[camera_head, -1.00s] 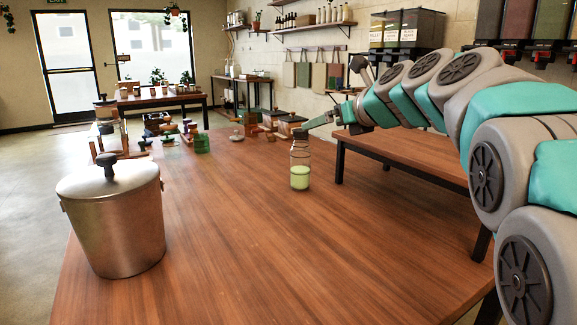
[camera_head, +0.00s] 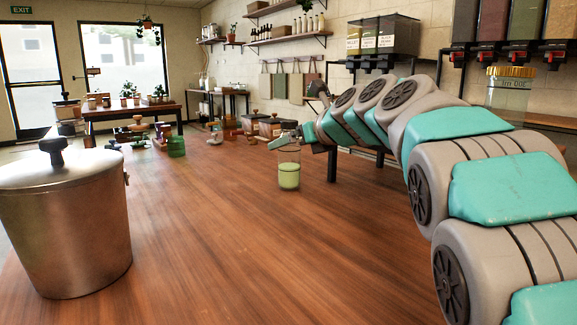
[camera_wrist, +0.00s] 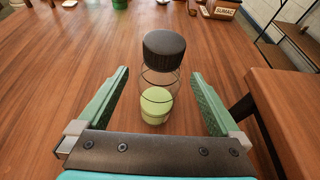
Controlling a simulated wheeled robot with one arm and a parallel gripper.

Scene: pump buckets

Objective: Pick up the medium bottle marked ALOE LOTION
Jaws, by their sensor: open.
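A clear bottle with pale green contents (camera_head: 289,174) stands upright on the wooden table in the head view. In the wrist view, the same bottle (camera_wrist: 157,102) shows a black ribbed cap and a green lower part. No lettering on it can be read. My gripper (camera_wrist: 160,74) is open, with one green finger on each side of the bottle and gaps between. In the head view, my gripper (camera_head: 288,137) is at the height of the bottle's top and partly hides its cap.
A large lidded metal bucket (camera_head: 65,225) stands at the left. A gold-lidded jar (camera_head: 509,88) stands at the right. Several jars and boxes sit at the table's far end. A lower side table (camera_wrist: 285,108) is to the right. The table's middle is clear.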

